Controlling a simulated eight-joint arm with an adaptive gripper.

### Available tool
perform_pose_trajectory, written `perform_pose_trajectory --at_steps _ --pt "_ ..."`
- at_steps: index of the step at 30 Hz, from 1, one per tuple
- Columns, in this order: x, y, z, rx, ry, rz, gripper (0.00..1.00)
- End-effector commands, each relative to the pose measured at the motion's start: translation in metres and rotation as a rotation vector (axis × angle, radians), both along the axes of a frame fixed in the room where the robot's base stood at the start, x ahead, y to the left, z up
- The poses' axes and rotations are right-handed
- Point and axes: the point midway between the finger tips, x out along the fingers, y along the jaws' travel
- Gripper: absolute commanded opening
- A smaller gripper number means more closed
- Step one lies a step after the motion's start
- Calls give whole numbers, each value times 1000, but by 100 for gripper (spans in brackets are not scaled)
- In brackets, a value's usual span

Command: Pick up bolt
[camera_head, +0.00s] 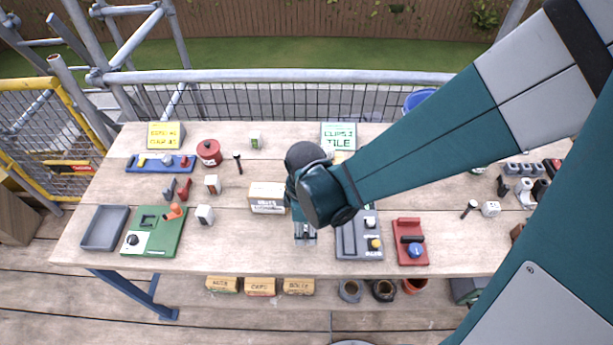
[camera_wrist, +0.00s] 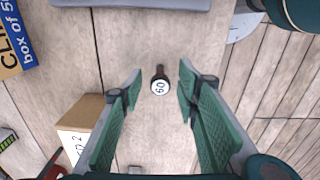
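A dark bolt (camera_wrist: 160,74) stands on the wooden table in the wrist view, its round white head marked "60" facing my camera. My gripper (camera_wrist: 161,80) is open, with one green finger on each side of the bolt and clear gaps between. The bolt lies between the fingertips in the picture and is not held. In the head view my gripper (camera_head: 305,235) points down near the table's front edge and hides this bolt.
A cardboard box (camera_head: 267,197) stands left of my gripper. A green board (camera_head: 165,243) and an empty grey tray (camera_head: 104,228) are at far left.

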Motion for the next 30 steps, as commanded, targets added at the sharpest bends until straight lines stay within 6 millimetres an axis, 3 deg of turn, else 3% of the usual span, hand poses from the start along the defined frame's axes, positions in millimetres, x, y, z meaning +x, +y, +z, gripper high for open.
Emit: perform_pose_trajectory --at_steps 7,25,30 --pt "0 0 -15 0 0 0 32" --pt "0 0 -16 0 0 0 32" --pt "0 0 -16 0 0 0 13"
